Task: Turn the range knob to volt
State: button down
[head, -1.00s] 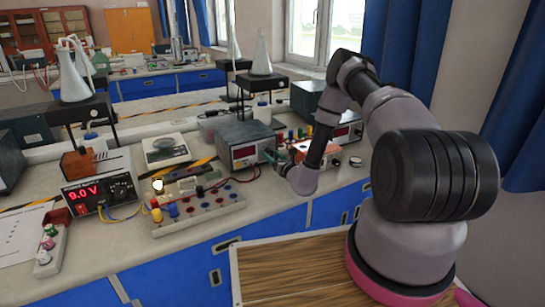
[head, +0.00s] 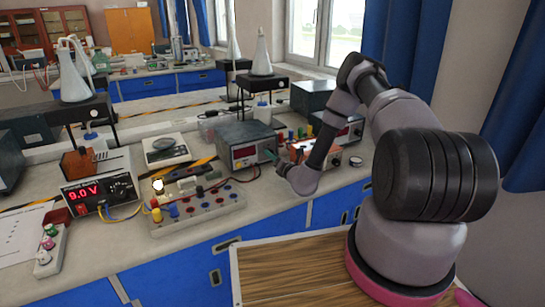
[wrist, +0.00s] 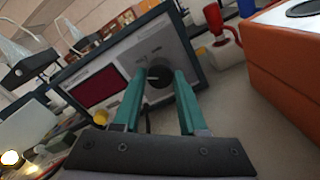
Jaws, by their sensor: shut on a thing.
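The meter (head: 244,146) is a grey box with a red display, standing on the bench in the head view. In the wrist view its pale front panel (wrist: 174,42) looks tilted, with a dark red display (wrist: 97,89) to the left of the knob. The black range knob (wrist: 159,79) has a pale pointer mark toward its left side. The labels around it are too blurred to read. My gripper (wrist: 161,74) has teal fingers on either side of the knob and is shut on it. In the head view the fingers (head: 271,155) reach the meter's right front, and the knob is hidden.
A power supply (head: 100,188) reading 9.0 V stands at left. A circuit board (head: 200,207) with coloured terminals and wires lies in front of the meter. An orange box (wrist: 285,60) stands close at right in the wrist view. A balance (head: 166,150) sits behind.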

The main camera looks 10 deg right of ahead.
jog(key=m, duration=0.4)
jog(key=shift+m, duration=0.4)
dwell(0.4)
jog(key=shift+c, duration=2.2)
grip_release()
jog(key=shift+s, duration=0.1)
jog(key=v, duration=1)
jog(key=shift+s+d, duration=0.15)
jog(key=shift+s, duration=0.2)
jog(key=shift+r, duration=0.1)
